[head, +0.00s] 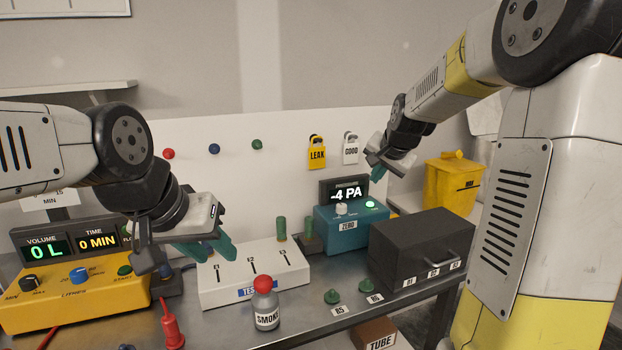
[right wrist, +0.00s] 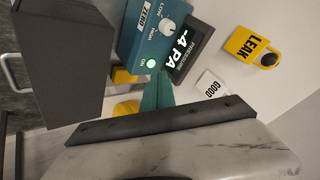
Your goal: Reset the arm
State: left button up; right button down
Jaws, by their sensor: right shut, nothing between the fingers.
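My right gripper (head: 374,172) is raised in front of the white back panel, above and right of the pressure display. It is shut and empty; its teal fingers (right wrist: 158,92) meet at the tips in the right wrist view. My right arm comes in from the upper right and bends down to it. My left gripper (head: 215,258) hangs over the left end of the white test block (head: 275,277), behind the smoke bottle. Its teal fingers are apart, with nothing seen between them.
A teal pressure box (head: 345,235) reads -4 PA, beside a dark drawer case (head: 415,250). A yellow volume box (head: 75,298) is at left. A smoke bottle (head: 266,310) stands at the front. Yellow LEAK (head: 317,155) and white GOOD (head: 350,152) padlock-shaped tags hang on the panel.

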jog(key=s+a+n+g, duration=0.1)
jog(key=s+n, duration=0.3)
jog(key=s, duration=1.1)
jog(key=s+a+n+g+y, duration=0.1)
jog(key=s+a+n, duration=0.3)
jog(key=s, duration=1.2)
jog(key=shift+s+a+f, duration=0.2)
jog(key=shift+s+a, duration=0.1)
jog(key=shift+a, duration=0.05)
